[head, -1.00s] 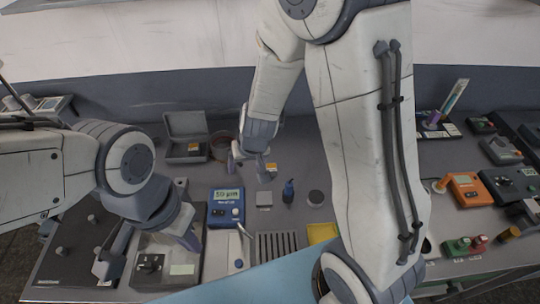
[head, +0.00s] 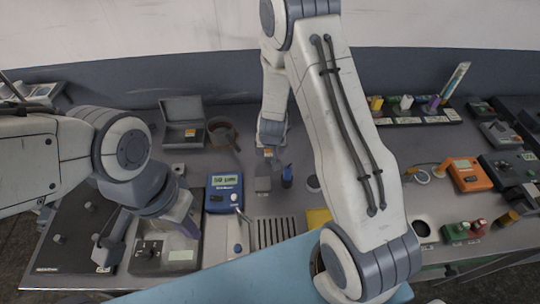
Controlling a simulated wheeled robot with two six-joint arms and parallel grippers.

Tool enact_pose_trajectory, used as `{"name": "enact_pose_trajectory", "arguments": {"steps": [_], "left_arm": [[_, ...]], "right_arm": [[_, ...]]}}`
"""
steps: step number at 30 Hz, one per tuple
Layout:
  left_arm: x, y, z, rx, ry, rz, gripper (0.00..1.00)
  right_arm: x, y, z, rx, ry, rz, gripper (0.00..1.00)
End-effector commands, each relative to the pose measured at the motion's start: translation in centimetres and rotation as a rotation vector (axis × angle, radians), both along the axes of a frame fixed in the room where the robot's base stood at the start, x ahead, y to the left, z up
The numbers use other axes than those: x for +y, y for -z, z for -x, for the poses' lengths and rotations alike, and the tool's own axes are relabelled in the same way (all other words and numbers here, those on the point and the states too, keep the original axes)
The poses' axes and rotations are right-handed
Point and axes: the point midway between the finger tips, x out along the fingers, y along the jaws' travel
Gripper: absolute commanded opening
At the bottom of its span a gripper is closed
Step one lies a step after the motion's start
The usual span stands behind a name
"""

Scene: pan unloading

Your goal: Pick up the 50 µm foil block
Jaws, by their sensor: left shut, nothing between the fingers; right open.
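My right gripper (head: 269,162) hangs over the middle of the bench, its fingers apart. A small block with an orange label (head: 268,153) shows right at these fingers and is partly hidden by them; I cannot read its label or tell whether they touch it. A blue device (head: 223,193) left of it has a lit display that appears to read 50 µm. A plain grey square block (head: 262,185) lies just in front of the gripper. My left gripper (head: 187,228) is shut and empty over the left front of the bench.
An open grey case (head: 183,108) at the back left holds a small orange-labelled piece. A round brown bowl (head: 222,132) stands beside it. A dark blue bottle (head: 287,177), a slotted plate (head: 276,232) and a yellow pad (head: 318,217) lie nearby. An orange meter (head: 464,174) is at right.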

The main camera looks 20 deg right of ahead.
Motion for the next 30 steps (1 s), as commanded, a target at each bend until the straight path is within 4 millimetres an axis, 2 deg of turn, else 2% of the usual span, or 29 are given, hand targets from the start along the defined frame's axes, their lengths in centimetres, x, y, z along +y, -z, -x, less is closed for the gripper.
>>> {"name": "enact_pose_trajectory", "arguments": {"steps": [3,10,11,15,17,26,30], "left_arm": [[0.0,0.0,0.0,0.000,0.000,0.000,0.00],[0.0,0.0,0.0,0.000,0.000,0.000,0.00],[0.0,0.0,0.0,0.000,0.000,0.000,0.00],[0.0,0.0,0.0,0.000,0.000,0.000,0.00],[0.0,0.0,0.0,0.000,0.000,0.000,0.00],[0.0,0.0,0.0,0.000,0.000,0.000,0.00],[0.0,-0.2,0.0,0.000,0.000,0.000,0.00]], "right_arm": [[-0.1,1.0,-0.4,0.001,-0.001,0.000,0.80],[-0.1,1.1,-0.5,-0.001,-0.001,0.000,0.80],[-0.1,1.1,-0.5,-0.001,-0.001,0.000,0.76],[-0.1,1.1,-0.4,0.000,-0.001,-0.001,0.23],[-0.1,1.1,-0.4,0.000,-0.001,-0.001,0.00],[-0.1,0.9,-0.5,-0.001,-0.001,0.000,0.00],[-0.1,0.1,-0.5,-0.003,0.000,0.000,0.00]]}}
